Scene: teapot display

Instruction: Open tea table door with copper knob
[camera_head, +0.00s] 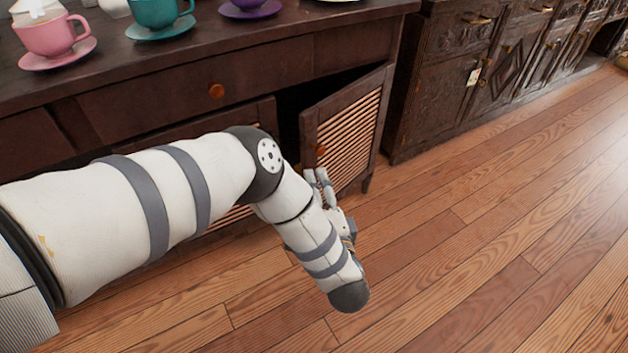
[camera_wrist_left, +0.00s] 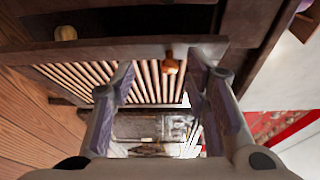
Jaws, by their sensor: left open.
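The dark wooden tea table (camera_head: 160,60) stands at the upper left. Its right slatted door (camera_head: 345,120) is ajar, swung outward with a dark gap at its left side. The copper knob (camera_head: 320,150) is on that door's left edge; it also shows in the wrist view (camera_wrist_left: 171,65) on the door frame. My left gripper (camera_head: 318,176) is open and empty, just below the knob in the head view. In the wrist view its fingers (camera_wrist_left: 160,80) are spread, with the knob just beyond their tips. Contact with the knob or door cannot be told. My right gripper is out of view.
A pink cup (camera_head: 52,38), a teal cup (camera_head: 158,12) and a purple saucer (camera_head: 250,12) are on the tabletop. A carved cabinet (camera_head: 440,90) stands to the right. The wooden floor (camera_head: 480,240) in front is clear.

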